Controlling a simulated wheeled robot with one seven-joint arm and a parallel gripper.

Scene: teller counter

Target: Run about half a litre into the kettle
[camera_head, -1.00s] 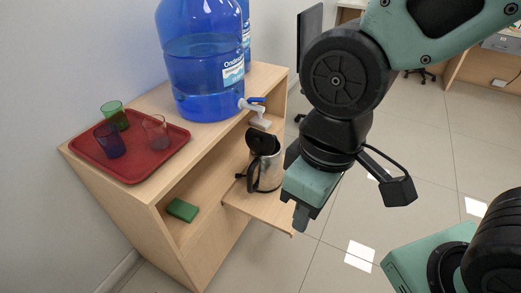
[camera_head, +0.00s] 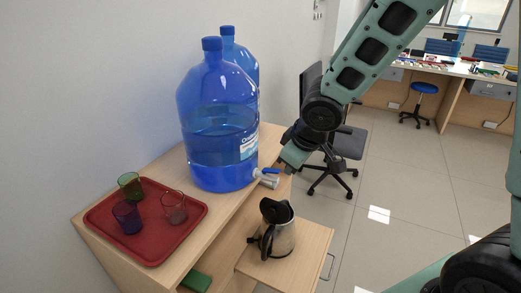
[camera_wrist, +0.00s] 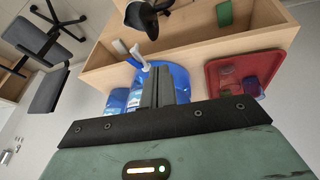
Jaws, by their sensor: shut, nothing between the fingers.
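The kettle (camera_head: 280,238), steel with black handle and raised black lid, stands upright on the pull-out board. It shows partly at the top of the wrist view (camera_wrist: 146,14). The big blue water bottle (camera_head: 218,135) stands on the cabinet above it. Its white tap (camera_head: 259,174) with a blue lever (camera_head: 270,171) sticks out above the kettle; the tap also shows in the wrist view (camera_wrist: 124,50). My gripper (camera_head: 286,168) is just right of the tap, its fingers (camera_wrist: 163,72) together and empty. Contact with the lever cannot be told. Water inside the kettle is hidden.
A red tray (camera_head: 150,252) with green, purple and clear reddish cups lies on the cabinet top, left. A second blue bottle (camera_head: 240,60) stands behind the first. A green sponge (camera_head: 196,281) lies on the lower shelf. An office chair (camera_head: 340,140) stands beyond my gripper.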

